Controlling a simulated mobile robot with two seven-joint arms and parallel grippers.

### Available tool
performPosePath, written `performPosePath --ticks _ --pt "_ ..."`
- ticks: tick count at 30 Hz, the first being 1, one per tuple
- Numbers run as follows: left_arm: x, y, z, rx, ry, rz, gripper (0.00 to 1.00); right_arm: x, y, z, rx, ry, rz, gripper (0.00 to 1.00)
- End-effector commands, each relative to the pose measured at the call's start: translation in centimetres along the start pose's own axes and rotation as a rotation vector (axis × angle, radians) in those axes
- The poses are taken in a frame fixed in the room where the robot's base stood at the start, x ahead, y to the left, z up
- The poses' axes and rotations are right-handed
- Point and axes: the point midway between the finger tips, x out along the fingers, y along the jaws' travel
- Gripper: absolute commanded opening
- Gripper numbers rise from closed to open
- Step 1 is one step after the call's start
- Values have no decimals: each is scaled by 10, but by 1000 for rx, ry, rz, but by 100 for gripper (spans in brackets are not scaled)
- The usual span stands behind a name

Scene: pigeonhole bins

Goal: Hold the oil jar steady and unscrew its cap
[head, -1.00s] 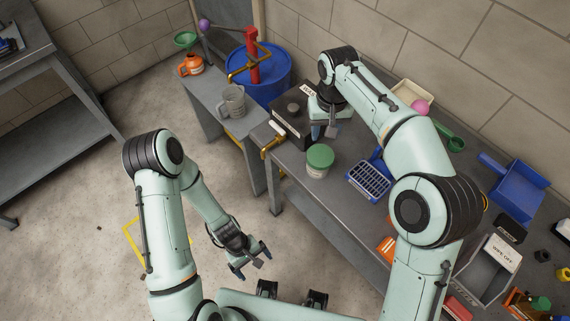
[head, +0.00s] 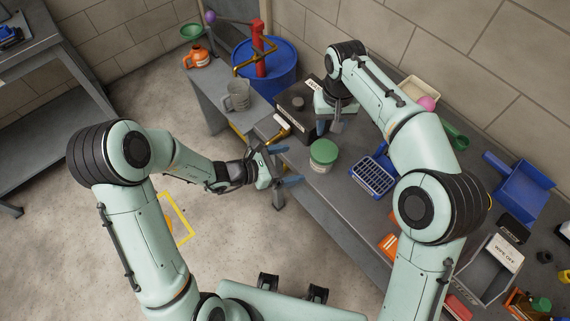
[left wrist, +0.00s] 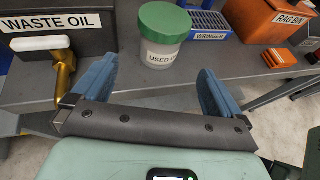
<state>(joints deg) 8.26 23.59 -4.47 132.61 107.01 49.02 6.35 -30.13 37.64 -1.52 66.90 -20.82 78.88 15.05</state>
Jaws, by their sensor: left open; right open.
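The oil jar (head: 322,160) stands upright on the bench near its front edge, with its green cap (head: 323,151) on. In the left wrist view the jar (left wrist: 162,52) has a label partly readable as "USED" under the green cap (left wrist: 164,22). My left gripper (head: 288,165) is open and empty, just left of the jar and apart from it; in the left wrist view its blue fingers (left wrist: 152,88) point toward the jar with the jar ahead between them. My right gripper (head: 330,128) is open above the bench behind the jar, partly hidden by its own wrist.
A black waste oil box (head: 296,108) with a brass tap (left wrist: 64,75) stands left of the jar. A blue wringer tray (head: 374,176) is close on the right. An orange rag bin (left wrist: 262,18) shows in the left wrist view. A grey jug (head: 238,96) stands farther left.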

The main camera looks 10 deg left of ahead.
Motion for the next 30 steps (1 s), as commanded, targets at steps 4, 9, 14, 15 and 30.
performPosePath --ticks 4,9,14,15,30 --pt "24 -2 -1 1 1 -7 100 0 0 0 0 0 0 43" --pt "58 -2 -2 1 3 -7 100 0 0 0 0 0 0 43" --pt "89 -2 -1 3 2 -6 100 0 0 0 0 0 0 43" --pt "95 -2 -2 2 4 -6 100 0 0 0 0 0 0 43" --pt "127 -2 -2 1 4 -3 100 0 0 0 0 0 0 43"
